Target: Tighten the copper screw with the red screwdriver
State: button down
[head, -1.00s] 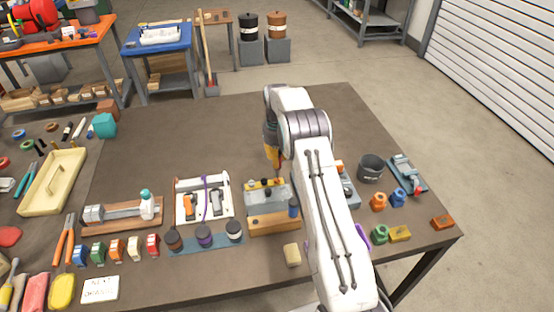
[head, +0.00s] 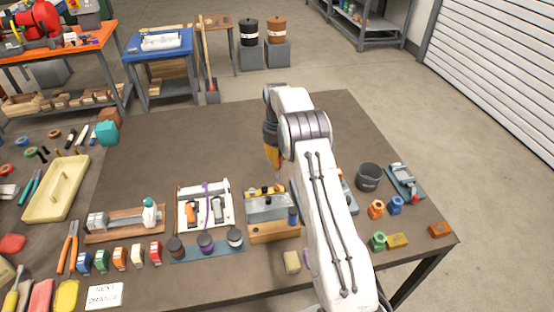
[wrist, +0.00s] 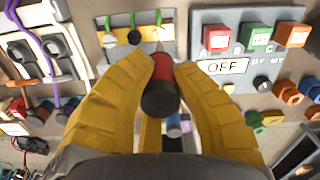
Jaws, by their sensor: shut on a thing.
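My gripper (wrist: 157,80) has yellow fingers and is shut on the red screwdriver (wrist: 162,67). Its black end points toward the wrist camera and its pale tip points away, toward a yellow terminal strip (wrist: 122,37) with green wires. I cannot tell if the tip touches anything. In the head view my gripper (head: 272,155) hangs above and behind the grey block (head: 268,208) that carries the yellow strip (head: 264,190). I cannot make out the copper screw with certainty; the screwdriver's tip and handle may cover part of the strip.
A panel with red, green and orange buttons and an OFF label (wrist: 222,67) stands right of the strip. A white panel with a purple cable (head: 204,207) stands left. The table (head: 190,140) behind is clear.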

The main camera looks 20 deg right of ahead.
jog(key=shift+f, duration=0.1)
jog(key=shift+f+n+b, duration=0.5)
jog(key=shift+f+b, duration=0.55)
jog(key=shift+f, duration=0.6)
jog(key=shift+f+b, duration=0.5)
jog(key=shift+f, duration=0.3)
dwell(1.5)
jog(key=shift+r, duration=0.2)
jog(key=shift+r+p, duration=1.75)
jog(key=shift+r, duration=0.65)
